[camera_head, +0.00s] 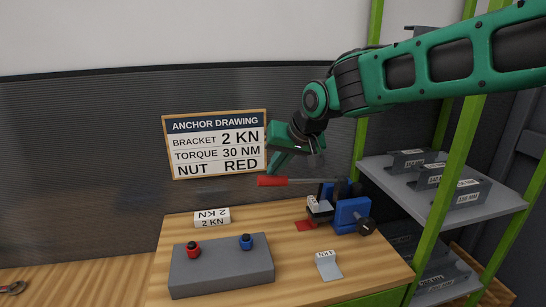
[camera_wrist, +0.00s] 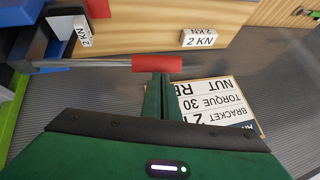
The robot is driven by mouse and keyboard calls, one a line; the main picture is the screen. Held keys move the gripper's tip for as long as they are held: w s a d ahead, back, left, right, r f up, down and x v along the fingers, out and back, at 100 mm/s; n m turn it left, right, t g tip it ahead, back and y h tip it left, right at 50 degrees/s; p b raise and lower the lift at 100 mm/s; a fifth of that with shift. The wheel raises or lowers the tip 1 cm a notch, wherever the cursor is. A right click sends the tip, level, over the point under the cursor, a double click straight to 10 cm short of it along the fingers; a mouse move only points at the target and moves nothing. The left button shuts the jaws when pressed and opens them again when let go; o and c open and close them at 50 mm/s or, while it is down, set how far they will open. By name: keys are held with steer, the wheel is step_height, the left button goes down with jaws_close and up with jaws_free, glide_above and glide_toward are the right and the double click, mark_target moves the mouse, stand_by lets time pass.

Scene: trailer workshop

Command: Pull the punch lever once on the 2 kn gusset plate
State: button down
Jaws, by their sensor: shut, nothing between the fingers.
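The punch (camera_head: 349,212) is a blue machine at the right of the wooden bench. Its grey lever ends in a red handle (camera_head: 272,181) that points left, roughly level. The handle also shows in the wrist view (camera_wrist: 157,63). A small pale labelled piece (camera_head: 313,203) sits at the punch, its text too small to read in the head view; in the wrist view it reads 2 KN (camera_wrist: 83,33). My gripper (camera_head: 277,168) is shut and empty, its fingertips close to the red handle. I cannot tell whether they touch it.
A white 2 KN block (camera_head: 211,218) stands at the bench's back left. A grey box (camera_head: 222,272) carries red (camera_head: 193,249) and blue (camera_head: 246,242) knobs. A bent plate labelled 1 KN (camera_head: 328,265) lies in front. An anchor drawing sign (camera_head: 215,144) hangs behind; shelves (camera_head: 443,187) stand right.

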mark_target(270, 179)
steer(key=shift+s+a+f, duration=0.1)
steer(key=shift+a+f, duration=0.1)
steer(key=shift+f, duration=0.6)
steer(key=shift+s+a+f, duration=0.1)
steer(key=shift+a+f, duration=0.15)
steer(key=shift+f, duration=0.6)
steer(key=shift+a+f, duration=0.2)
steer(key=shift+f, duration=0.6)
steer(key=shift+w+r, duration=0.15)
steer(key=shift+r, duration=0.4)
steer(key=r, duration=0.2)
steer(key=shift+w+a+r, duration=0.15)
steer(key=shift+w+r, duration=0.2)
steer(key=shift+r, duration=0.05)
steer(key=s+r, duration=0.5)
steer(key=r, duration=0.3)
steer(key=shift+s+d+r, duration=0.2)
steer(key=shift+s+d, duration=0.05)
steer(key=shift+d, duration=0.15)
